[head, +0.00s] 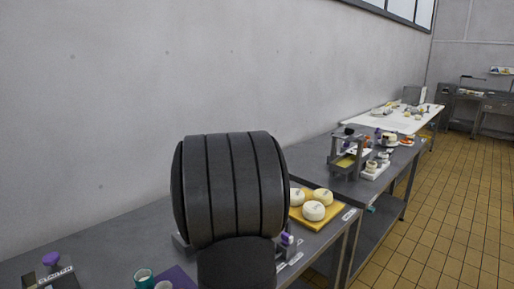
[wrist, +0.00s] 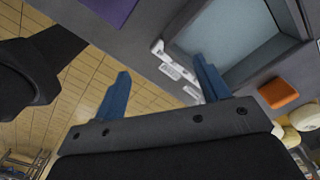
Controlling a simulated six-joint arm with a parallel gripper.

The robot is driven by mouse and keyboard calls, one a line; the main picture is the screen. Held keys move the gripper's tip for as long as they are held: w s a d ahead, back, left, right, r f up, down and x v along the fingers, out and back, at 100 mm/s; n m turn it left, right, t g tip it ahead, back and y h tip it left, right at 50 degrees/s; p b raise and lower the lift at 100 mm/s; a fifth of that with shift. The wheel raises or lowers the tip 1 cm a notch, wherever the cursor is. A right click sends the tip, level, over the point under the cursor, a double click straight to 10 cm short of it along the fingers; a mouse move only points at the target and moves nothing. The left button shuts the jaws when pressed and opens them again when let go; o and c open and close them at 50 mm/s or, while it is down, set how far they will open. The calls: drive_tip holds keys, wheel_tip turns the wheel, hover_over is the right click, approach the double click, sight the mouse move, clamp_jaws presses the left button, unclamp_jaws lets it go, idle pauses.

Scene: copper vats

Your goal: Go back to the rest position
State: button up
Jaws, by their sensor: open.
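My gripper (wrist: 160,88) shows in the wrist view with its two blue fingers spread apart and nothing between them. It hangs over the table's front edge, with the tiled floor behind the left finger. In the head view my own dark arm link fills the middle and hides the gripper and part of the table (head: 110,235).
In the wrist view a grey tray (wrist: 228,35) with a pale inside lies beyond the right finger, near an orange block (wrist: 278,93). In the head view a yellow board (head: 327,215) holds round white cheeses (head: 313,211). A purple mat (head: 178,277) lies at the front. More tables stand farther back.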

drive_tip(key=w+f+m, duration=0.2)
drive_tip(key=w+m, duration=0.1)
drive_tip(key=w, duration=0.8)
drive_tip(key=f, duration=0.7)
drive_tip(key=shift+w+f, duration=0.1)
drive_tip(key=shift+w, duration=0.15)
